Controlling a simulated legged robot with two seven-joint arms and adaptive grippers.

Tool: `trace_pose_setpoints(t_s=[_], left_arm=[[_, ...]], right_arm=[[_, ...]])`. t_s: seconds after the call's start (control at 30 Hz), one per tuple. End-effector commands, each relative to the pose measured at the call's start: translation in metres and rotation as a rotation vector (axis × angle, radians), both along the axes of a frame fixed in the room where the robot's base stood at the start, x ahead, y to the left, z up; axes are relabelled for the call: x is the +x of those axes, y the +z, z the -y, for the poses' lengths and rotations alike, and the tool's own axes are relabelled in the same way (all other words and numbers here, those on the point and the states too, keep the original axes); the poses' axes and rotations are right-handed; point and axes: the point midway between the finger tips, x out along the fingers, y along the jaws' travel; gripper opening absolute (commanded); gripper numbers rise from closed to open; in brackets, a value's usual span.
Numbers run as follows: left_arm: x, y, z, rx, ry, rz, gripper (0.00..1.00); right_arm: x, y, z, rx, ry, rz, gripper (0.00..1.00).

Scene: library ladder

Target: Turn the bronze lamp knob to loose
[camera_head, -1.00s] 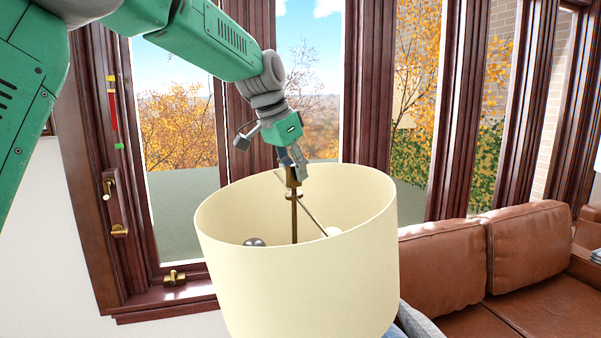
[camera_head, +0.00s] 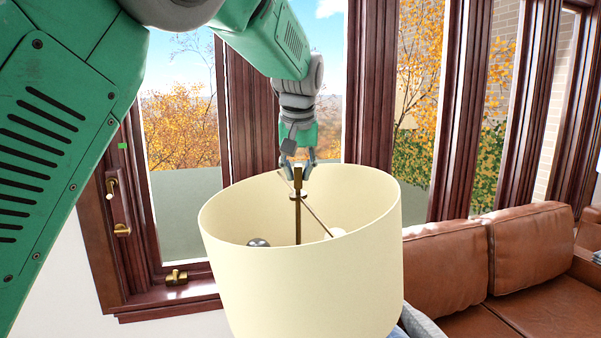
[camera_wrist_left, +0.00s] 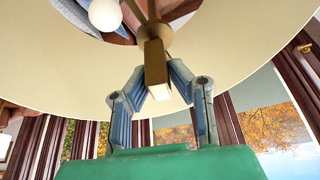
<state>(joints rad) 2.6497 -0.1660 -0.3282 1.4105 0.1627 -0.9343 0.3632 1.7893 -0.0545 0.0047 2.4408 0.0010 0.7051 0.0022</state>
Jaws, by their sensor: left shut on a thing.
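The bronze lamp knob (camera_head: 298,173) is a small upright block on top of the lamp's central rod, above the open top of the cream lampshade (camera_head: 300,270). The shade sits tilted. My left gripper (camera_head: 298,168) reaches down from above and is shut on the knob, a finger on each side. In the left wrist view the knob (camera_wrist_left: 155,62) shows between the two fingertips (camera_wrist_left: 157,88), with the shade's inside (camera_wrist_left: 240,50) behind it. My right gripper is not in view.
Two bulbs, one silvery (camera_head: 258,242) and one white (camera_head: 337,232), sit inside the shade. A wooden window frame (camera_head: 240,130) with brass handles stands close behind. A brown leather sofa (camera_head: 490,270) is at the right.

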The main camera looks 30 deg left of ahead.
Motion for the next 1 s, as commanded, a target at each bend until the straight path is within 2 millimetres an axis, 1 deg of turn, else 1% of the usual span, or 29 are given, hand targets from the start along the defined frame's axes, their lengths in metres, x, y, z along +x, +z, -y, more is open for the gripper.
trace_pose_setpoints(t_s=[0.03, 0.2, 0.4, 0.63, 1.0], left_arm=[[-0.0018, -0.0045, 0.0008, 0.0, 0.034, -0.013, 0.0], [-0.0012, -0.0048, 0.0012, -0.001, 0.141, -0.013, 0.0], [-0.0007, -0.0052, 0.0017, -0.004, 0.222, -0.013, 0.0], [-0.0003, -0.0054, 0.0019, -0.004, 0.26, -0.012, 0.0], [0.0002, -0.0058, 0.0023, -0.005, 0.263, -0.013, 0.0]], right_arm=[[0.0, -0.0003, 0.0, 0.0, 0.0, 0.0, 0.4], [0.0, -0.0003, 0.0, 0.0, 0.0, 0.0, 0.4], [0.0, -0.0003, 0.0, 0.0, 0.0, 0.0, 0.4], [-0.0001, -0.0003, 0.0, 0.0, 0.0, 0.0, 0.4], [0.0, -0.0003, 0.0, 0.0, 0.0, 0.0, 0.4]])
